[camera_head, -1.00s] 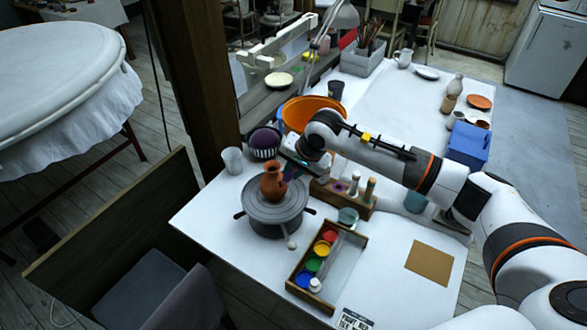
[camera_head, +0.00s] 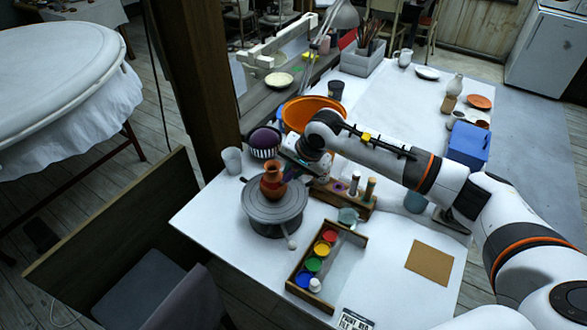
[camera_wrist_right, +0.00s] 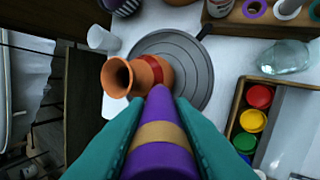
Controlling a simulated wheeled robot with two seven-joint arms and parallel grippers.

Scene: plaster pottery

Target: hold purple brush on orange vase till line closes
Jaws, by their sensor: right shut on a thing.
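The orange vase (camera_head: 272,186) stands upright on the grey turntable (camera_head: 262,214). In the right wrist view the vase (camera_wrist_right: 118,77) has a flared mouth, and a red band shows on its body. The turntable (camera_wrist_right: 196,84) lies beneath it. My right gripper (camera_head: 291,176) is beside the vase in the head view. In the wrist view its teal fingers (camera_wrist_right: 159,106) are shut on the purple brush (camera_wrist_right: 160,160), which has a tan band. The brush points at the vase's side by the red band. Its tip is hard to see, so contact cannot be confirmed. My left gripper is out of view.
A wooden paint box (camera_head: 301,280) with several coloured pots is in front of the turntable. A wooden brush rack (camera_head: 355,204) is to the right of it. A white cup (camera_head: 232,160) and a striped purple-topped pot (camera_head: 264,150) stand behind.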

